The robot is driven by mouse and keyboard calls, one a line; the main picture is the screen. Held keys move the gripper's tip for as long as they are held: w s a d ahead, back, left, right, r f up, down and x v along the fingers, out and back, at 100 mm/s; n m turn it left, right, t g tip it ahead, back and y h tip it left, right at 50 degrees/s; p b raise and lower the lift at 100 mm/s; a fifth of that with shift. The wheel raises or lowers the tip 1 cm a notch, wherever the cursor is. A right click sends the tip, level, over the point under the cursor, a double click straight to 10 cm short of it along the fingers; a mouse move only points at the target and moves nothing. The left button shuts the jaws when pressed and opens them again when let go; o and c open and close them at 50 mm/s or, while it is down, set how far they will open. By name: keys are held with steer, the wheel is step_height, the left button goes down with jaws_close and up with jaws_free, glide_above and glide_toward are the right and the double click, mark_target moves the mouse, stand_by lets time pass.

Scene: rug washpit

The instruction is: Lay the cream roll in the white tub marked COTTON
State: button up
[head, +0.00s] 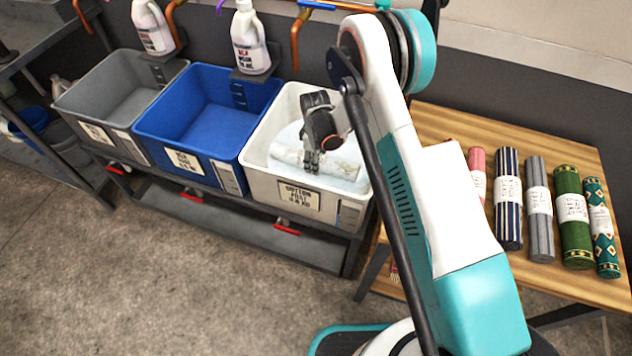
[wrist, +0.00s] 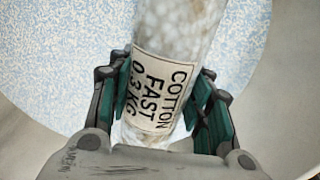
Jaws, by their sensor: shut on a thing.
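The cream roll (wrist: 175,35) fills the middle of the wrist view, with a paper label reading COTTON FAST 0.3 KG. My gripper (wrist: 165,110) is shut on it, a finger on each side of the label. In the head view my gripper (head: 313,160) points down inside the white tub (head: 262,182), whose front label reads COTTON FAST. The cream roll (head: 345,168) lies across the tub within its walls, low over the pale speckled bottom. I cannot tell whether the roll touches the bottom.
A blue tub (head: 180,140) and a grey tub (head: 85,110) stand left of the white one. White jugs (head: 249,40) are behind them. On the right, a wooden table (head: 440,120) holds several rolls, including a green one (head: 572,215). Open floor lies in front.

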step_height(320, 180, down, 11)
steer(key=b, duration=0.3)
steer(key=shift+f, duration=0.15)
steer(key=shift+f, duration=0.15)
steer(key=o, duration=1.3)
steer(key=shift+c, duration=0.2)
